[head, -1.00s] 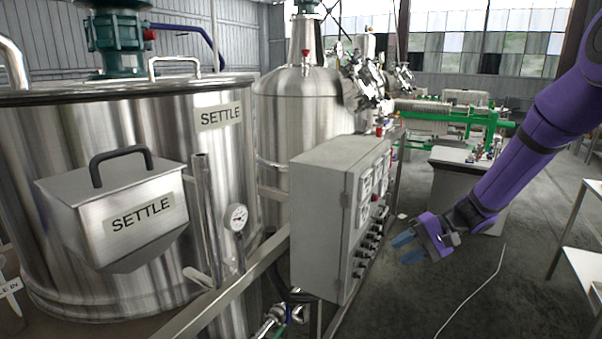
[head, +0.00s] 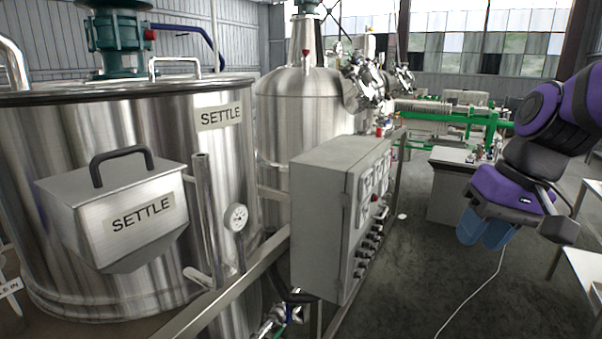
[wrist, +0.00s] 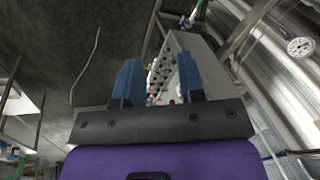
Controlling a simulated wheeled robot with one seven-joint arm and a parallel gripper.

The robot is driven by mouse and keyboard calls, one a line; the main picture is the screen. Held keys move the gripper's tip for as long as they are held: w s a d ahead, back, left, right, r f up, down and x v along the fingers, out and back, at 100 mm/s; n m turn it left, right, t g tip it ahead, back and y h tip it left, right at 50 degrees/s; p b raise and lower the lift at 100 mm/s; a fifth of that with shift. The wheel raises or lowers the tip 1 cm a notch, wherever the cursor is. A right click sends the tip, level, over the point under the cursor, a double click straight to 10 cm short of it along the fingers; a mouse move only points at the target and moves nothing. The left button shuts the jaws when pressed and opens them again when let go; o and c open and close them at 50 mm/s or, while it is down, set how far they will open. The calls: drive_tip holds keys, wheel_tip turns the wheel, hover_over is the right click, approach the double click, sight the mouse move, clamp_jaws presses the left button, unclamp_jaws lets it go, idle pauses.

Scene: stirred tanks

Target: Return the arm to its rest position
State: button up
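My gripper (head: 487,234) is at the right of the head view, with its blue fingers pointing down over the floor, to the right of the grey control box. My purple arm is folded close above it. In the wrist view my gripper (wrist: 160,84) shows two blue fingers standing well apart, with nothing held between them. The control box (wrist: 192,65) appears beyond the fingers there, apart from them.
The grey control box (head: 325,225) with knobs stands mid-view on a metal frame. A steel SETTLE tank (head: 75,130) fills the left. A pale table (head: 583,265) is at the right edge. A white cable (head: 470,292) lies on open floor.

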drive_tip(key=s+d+r+t+h, duration=0.3)
drive_tip(key=s+d+r, duration=0.1)
drive_tip(key=s, duration=0.5)
drive_tip(key=shift+t, duration=0.4)
